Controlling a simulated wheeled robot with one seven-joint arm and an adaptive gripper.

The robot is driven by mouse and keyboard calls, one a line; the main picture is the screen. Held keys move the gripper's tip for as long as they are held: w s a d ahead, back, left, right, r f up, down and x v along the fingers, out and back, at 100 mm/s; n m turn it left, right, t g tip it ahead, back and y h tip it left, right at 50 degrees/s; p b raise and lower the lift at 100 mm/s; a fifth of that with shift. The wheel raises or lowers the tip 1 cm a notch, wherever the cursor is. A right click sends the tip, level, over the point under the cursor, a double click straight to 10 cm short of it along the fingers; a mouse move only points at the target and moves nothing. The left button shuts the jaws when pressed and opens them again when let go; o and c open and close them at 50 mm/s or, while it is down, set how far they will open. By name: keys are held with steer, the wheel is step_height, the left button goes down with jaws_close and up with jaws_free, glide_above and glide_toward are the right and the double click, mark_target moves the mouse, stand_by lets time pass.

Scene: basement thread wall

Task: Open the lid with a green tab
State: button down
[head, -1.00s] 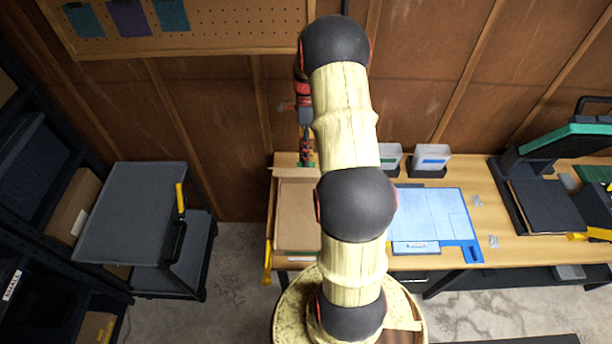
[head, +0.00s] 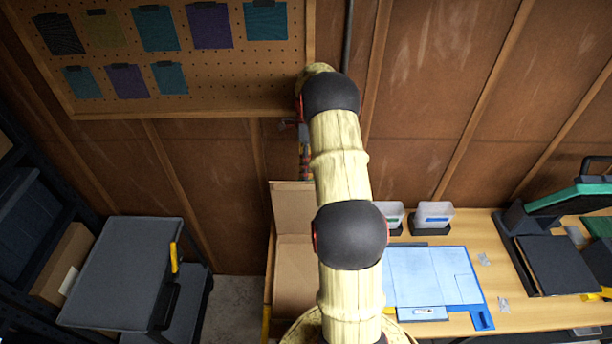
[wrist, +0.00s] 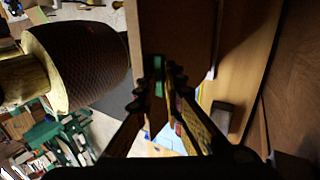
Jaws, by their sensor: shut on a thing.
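The brown cardboard box (head: 293,272) stands at the left end of the workbench. Its lid (head: 290,208) is raised and stands steeply up at the back of the box. In the wrist view the lid (wrist: 190,30) is a brown panel in front of the fingers, and the green tab (wrist: 158,75) is between the fingertips. My gripper (wrist: 161,88) is shut on the green tab. In the head view my gripper (head: 305,172) is at the lid's top edge, partly hidden behind my arm. My arm also covers the right side of the box.
A blue mat (head: 425,275) lies right of the box. Clear bins (head: 433,217) stand behind it. A black and green press (head: 545,235) is at the right. A grey cart (head: 125,265) stands left of the bench. A pegboard (head: 190,90) hangs on the wall above.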

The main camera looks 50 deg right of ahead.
mark_target(306, 193)
steer(key=x, duration=0.3)
steer(key=shift+d+f, duration=0.2)
steer(key=shift+d, duration=0.1)
steer(key=c, duration=1.3)
jaws_free()
steer(key=shift+w+d+f, duration=0.1)
steer(key=shift+w+d, duration=0.15)
steer(key=shift+w, duration=0.1)
steer(key=shift+c, duration=0.5)
steer(key=shift+r, duration=0.25)
steer(key=shift+c, duration=0.7)
steer(key=shift+r, duration=0.35)
steer(key=shift+c, duration=0.7)
step_height(306, 193, up, 10)
steer(key=shift+w+f, duration=0.1)
steer(key=shift+c, duration=1.2)
steer(key=shift+c, duration=0.6)
